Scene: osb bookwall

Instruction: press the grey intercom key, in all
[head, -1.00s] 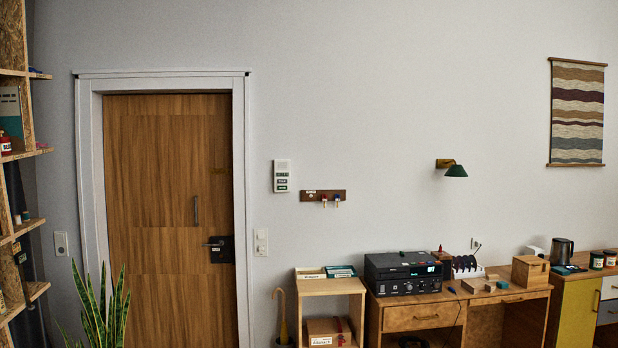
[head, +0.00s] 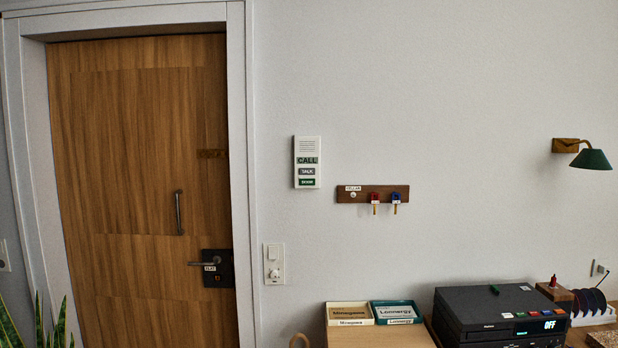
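The white intercom panel (head: 307,145) hangs on the grey wall to the right of the door frame. It carries a green CALL key (head: 307,160) on top, a grey TALK key (head: 307,171) in the middle and a green DOOR key (head: 307,183) at the bottom. Neither of my grippers shows in the head view. Nothing covers the panel.
A wooden door (head: 140,180) with a lever handle is at left. A key rack (head: 365,194) with red and blue keys hangs right of the panel. Below stand a small shelf with two boxes (head: 397,312) and a black device (head: 495,310). A plant (head: 40,325) is at lower left.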

